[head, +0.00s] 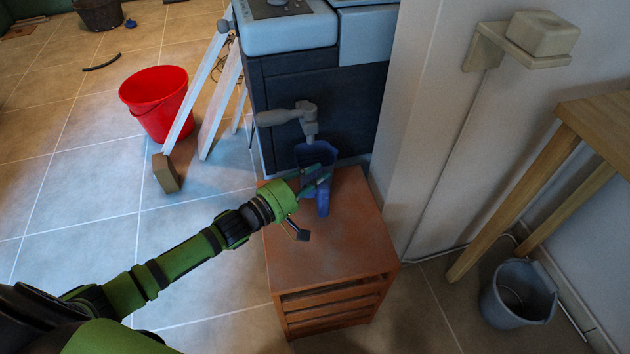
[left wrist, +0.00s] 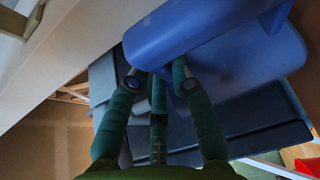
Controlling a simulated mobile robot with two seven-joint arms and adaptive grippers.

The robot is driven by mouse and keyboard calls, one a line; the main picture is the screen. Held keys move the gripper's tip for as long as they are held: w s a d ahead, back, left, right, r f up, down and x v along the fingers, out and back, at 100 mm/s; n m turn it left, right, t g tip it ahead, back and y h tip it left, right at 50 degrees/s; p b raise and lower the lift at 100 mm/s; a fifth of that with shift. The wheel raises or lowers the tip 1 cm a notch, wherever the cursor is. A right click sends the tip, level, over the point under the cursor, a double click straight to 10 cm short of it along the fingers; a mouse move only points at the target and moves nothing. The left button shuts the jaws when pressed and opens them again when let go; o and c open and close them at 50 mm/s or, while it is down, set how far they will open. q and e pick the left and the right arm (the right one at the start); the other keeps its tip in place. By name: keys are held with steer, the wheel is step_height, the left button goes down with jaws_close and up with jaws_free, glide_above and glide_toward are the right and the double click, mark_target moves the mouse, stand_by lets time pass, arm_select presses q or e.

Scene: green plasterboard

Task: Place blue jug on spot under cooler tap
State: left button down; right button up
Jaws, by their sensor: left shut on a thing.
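The blue jug (head: 323,198) is above or on the top of a reddish-brown wooden crate, below the grey cooler tap (head: 308,118). I cannot tell whether its base touches the crate. My left gripper (head: 318,180) comes in from the left and is shut on the jug. In the left wrist view the jug (left wrist: 205,35) fills the top, with the green fingers of my left gripper (left wrist: 157,82) against it. The spot under the tap is not clearly visible. My right gripper does not show.
The wooden crate (head: 330,250) stands in front of the dark cooler body (head: 350,85). A white wall post (head: 425,110) is close on the right. A wooden table (head: 595,115) and grey bucket (head: 518,293) are further right. A red bucket (head: 158,100) and white ladder (head: 205,90) stand left.

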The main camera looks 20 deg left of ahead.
arm_select(q)
steer(key=shift+f, duration=0.3)
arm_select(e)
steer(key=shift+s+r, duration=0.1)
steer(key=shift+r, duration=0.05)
arm_select(q)
steer(key=c, duration=1.4)
jaws_free()
steer(key=shift+f, duration=0.3)
steer(key=o, duration=0.3)
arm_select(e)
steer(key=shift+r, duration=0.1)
arm_select(q)
steer(key=shift+r, duration=0.1)
steer(key=p+v, duration=0.2)
steer(key=v, duration=1)
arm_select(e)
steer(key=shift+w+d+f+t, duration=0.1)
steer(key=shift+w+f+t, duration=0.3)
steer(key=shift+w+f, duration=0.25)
arm_select(q)
steer(key=shift+r, duration=0.1)
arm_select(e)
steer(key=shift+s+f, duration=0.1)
